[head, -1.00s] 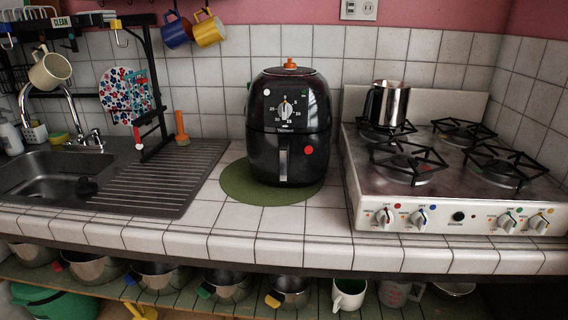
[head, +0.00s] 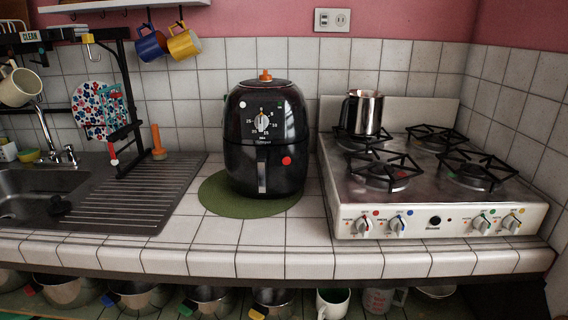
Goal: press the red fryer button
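A black air fryer (head: 264,150) stands upright on a round green mat (head: 222,199) on the white tiled counter, in the middle of the head view. Its red button (head: 287,161) is on the front, to the right of the handle (head: 262,177). A white button (head: 242,104) and a dial (head: 262,122) sit higher on the front. An orange knob (head: 265,75) is on top. Neither of my grippers shows in the head view.
A white stove (head: 434,200) with a metal pot (head: 362,113) stands right of the fryer. A sink with a ribbed drainboard (head: 150,190) and a black rack are on the left. Bowls and mugs sit on the shelf below. The counter in front of the fryer (head: 262,232) is clear.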

